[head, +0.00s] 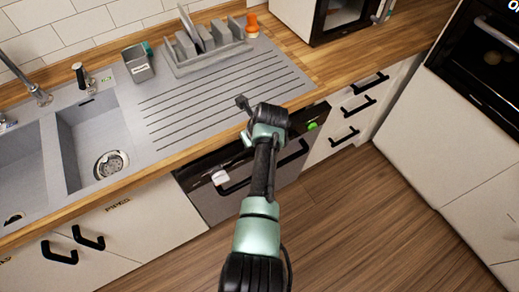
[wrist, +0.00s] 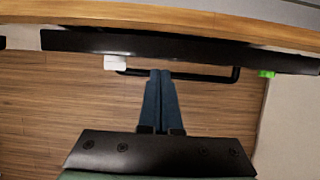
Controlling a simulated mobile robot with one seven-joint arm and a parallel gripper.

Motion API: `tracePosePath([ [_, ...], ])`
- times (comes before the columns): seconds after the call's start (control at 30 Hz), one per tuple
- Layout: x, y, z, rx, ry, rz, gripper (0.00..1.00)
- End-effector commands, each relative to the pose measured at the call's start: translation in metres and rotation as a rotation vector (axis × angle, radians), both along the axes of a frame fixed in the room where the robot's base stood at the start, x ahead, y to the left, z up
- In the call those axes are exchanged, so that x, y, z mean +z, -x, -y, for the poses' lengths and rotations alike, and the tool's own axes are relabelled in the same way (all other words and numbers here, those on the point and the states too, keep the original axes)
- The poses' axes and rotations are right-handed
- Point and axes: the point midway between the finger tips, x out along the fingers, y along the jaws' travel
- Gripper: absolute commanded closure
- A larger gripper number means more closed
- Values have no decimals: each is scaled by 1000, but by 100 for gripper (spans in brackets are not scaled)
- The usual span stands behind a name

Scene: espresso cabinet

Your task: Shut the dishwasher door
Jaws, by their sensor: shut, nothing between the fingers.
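The dishwasher (head: 222,204) is under the counter in the head view, with a dark top strip, a grey front and a black bar handle (head: 236,187). Its door stands upright or nearly so; I cannot tell whether it is fully shut. In the wrist view the dark strip (wrist: 200,47) runs along the counter edge, with the handle (wrist: 215,78) below it. My gripper (wrist: 163,73) is shut and empty, its blue fingertips overlapping the handle bar in the picture. I cannot tell if they touch. In the head view my arm hides the fingers and part of the door.
A wooden counter edge (wrist: 120,14) runs above the door. A white tag (head: 220,177) and a green tag (head: 312,126) sit at the front. White drawers (head: 333,128) stand to the right, a sink (head: 95,135) to the left. The wooden floor (head: 345,220) is clear.

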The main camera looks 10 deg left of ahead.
Motion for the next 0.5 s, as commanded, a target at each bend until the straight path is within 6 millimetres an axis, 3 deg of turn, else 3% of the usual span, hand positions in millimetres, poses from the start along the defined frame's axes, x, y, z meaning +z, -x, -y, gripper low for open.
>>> tracePosePath([
  [0.1, 10, -3, -2, 0, -1, 1, 100],
  [0.2, 4, 0, -2, -2, -7, 3, 100],
  [0.27, -9, 5, -2, -5, -20, 13, 100],
  [0.5, -88, 40, 4, -27, -123, 106, 100],
])
